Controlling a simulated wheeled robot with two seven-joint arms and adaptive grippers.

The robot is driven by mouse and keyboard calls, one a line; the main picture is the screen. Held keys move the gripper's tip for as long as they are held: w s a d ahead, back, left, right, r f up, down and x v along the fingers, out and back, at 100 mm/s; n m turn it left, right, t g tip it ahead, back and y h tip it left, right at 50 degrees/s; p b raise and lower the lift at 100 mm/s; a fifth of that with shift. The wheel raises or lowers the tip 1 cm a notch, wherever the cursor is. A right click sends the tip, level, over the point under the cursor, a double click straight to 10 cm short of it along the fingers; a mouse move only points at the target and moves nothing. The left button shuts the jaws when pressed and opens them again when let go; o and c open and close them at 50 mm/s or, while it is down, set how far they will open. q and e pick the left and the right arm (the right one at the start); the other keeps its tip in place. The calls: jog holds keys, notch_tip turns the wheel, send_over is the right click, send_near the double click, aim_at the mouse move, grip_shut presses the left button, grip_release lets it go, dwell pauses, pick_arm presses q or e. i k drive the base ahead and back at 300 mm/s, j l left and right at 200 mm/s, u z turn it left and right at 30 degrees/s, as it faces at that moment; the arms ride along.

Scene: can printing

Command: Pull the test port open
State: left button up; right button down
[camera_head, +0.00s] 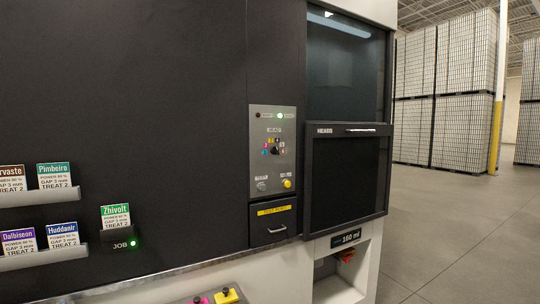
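The test port (273,221) is a small dark drawer-like panel below the grey control panel, with a yellow label across its upper part. The front looks flush with the black machine face, so the port appears closed. Neither of my grippers shows in the head view.
The control panel (272,150) has a lit green lamp, a dial and a yellow button. A dark framed window door (346,178) stands to the right. Job cards sit in racks (40,195) at left. Yellow and pink items (226,296) lie low in front. Open floor (460,240) is at right.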

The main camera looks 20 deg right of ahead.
aim_at(271, 221)
jog(key=l+z, duration=0.35)
jog(key=i+l+z, duration=0.3)
jog(key=l+z, duration=0.35)
jog(key=l, duration=0.15)
jog(key=i, duration=0.05)
